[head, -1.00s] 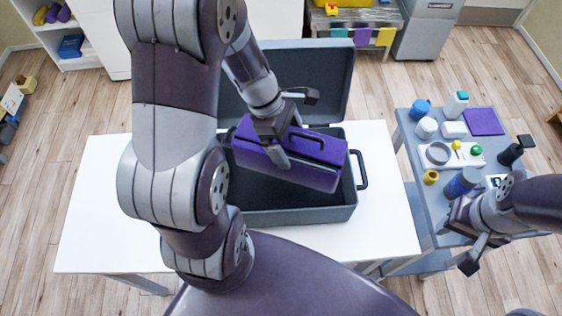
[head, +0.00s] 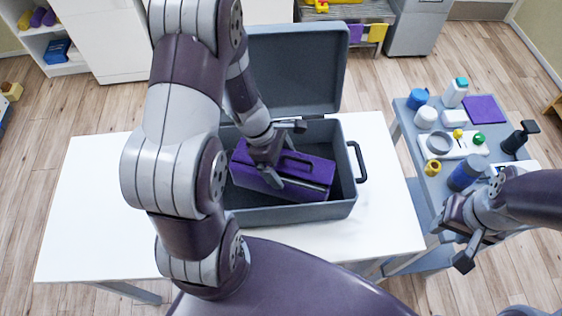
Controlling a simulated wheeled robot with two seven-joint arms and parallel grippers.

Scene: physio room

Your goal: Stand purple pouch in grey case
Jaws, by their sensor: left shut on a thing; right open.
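The grey case (head: 290,214) stands open on the white table, its lid (head: 300,70) raised at the back and a black handle on its right side. The purple pouch (head: 303,188) is inside the case's walls, long side running left to right and slightly slanted. My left gripper (head: 268,175) is shut on the pouch from above, near its top strap. Whether the pouch touches the case floor cannot be told. My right gripper (head: 452,248) is open and empty, by the front of the side table.
The white table (head: 95,210) is bare on both sides of the case. A grey-blue side table (head: 412,150) at right holds bottles, a tray (head: 438,146), a purple cloth (head: 484,109) and a blue cylinder (head: 466,173). A shelf and cabinets stand at the back.

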